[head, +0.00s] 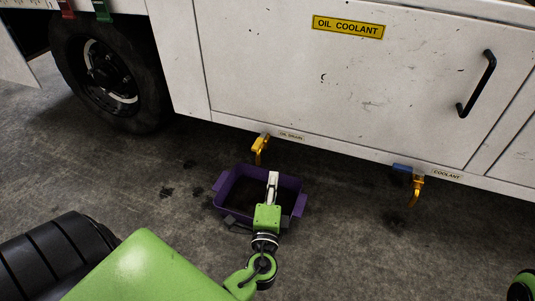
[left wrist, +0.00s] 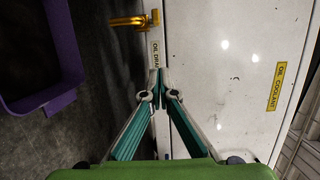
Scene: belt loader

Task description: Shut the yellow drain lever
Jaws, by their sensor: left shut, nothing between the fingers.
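The yellow drain valve (head: 260,148) hangs under the lower edge of the white panel, beside the small OIL DRAIN label (head: 291,136). In the left wrist view the yellow valve (left wrist: 132,21) shows at the top, beyond the fingertips and left of the label. I cannot clearly tell its lever from its spout. My left gripper (head: 273,176) is over the purple bin in the head view, just below and right of the valve, apart from it. Its fingers (left wrist: 160,80) meet at the tips, shut and empty. My right gripper is not in view.
The purple bin (head: 224,187) stands on the floor below the valve. A second valve with a blue handle (head: 402,167) and yellow spout hangs at the right by the COOLANT label. A black wheel (head: 70,60) is at the left. The floor between the valves is clear.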

